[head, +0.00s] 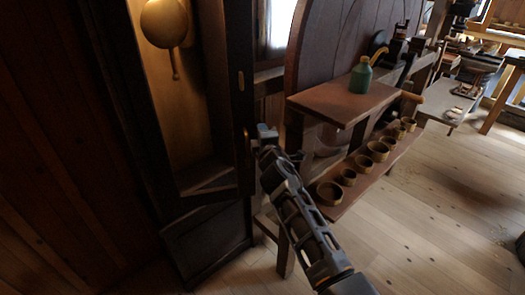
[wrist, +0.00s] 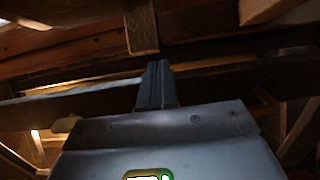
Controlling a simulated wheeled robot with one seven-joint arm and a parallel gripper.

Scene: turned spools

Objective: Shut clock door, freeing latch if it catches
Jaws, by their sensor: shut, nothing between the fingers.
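The tall clock case (head: 180,205) stands at the left in the head view, with its brass pendulum (head: 163,23) in plain sight inside. The clock door (head: 238,60) is a dark upright frame at the right side of the opening, seen nearly edge-on; its exact angle is hard to tell.
Right of my gripper, a wooden shelf (head: 345,98) carries a green bottle (head: 361,75). A lower shelf (head: 352,190) holds several small round wooden cups, close to my arm. Open plank floor (head: 430,215) lies at the right. Dark beams (wrist: 80,105) cross the wrist view.

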